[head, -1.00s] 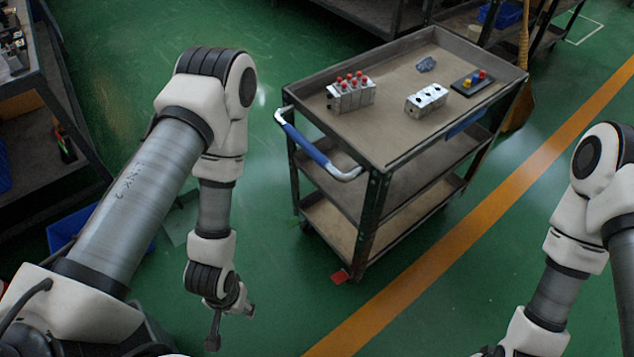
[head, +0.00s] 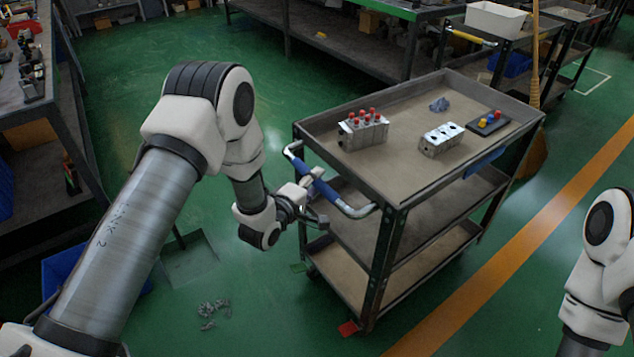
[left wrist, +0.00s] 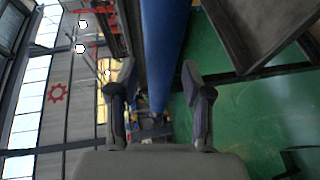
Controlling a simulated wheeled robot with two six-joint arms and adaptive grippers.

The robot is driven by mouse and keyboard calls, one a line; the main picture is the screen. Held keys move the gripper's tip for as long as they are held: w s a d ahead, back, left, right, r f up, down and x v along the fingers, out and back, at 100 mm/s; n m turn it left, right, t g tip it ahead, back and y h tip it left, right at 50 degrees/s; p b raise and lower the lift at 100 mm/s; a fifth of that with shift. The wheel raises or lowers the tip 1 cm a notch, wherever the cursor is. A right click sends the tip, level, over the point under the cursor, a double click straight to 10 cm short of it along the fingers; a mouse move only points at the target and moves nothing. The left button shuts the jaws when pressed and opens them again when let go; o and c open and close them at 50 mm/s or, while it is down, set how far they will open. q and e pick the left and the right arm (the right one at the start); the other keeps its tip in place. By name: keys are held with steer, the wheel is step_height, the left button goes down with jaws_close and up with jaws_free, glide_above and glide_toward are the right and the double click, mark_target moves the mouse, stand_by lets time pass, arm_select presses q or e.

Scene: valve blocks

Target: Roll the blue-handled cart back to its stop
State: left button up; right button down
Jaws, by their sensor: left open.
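The cart (head: 400,190) is a dark three-shelf trolley with its blue handle (head: 330,195) on the left end. My left gripper (head: 316,199) is at the handle, with its fingers open on either side of the blue bar. In the left wrist view, the blue handle (left wrist: 162,40) runs between the two open fingertips (left wrist: 159,72). I cannot tell whether either finger touches it. My right arm shows at the right edge of the head view; its gripper is out of frame.
A yellow-handled cart (head: 472,37) stands behind. Screws (head: 213,312) lie on the green floor. A workbench (head: 40,100) stands left.

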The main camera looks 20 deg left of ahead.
arm_select(q)
steer(key=shift+w+d+f, duration=0.15)
steer(key=shift+w+f, duration=0.05)
steer(key=shift+w, duration=0.45)
jaws_close()
steer(key=shift+w, duration=0.1)
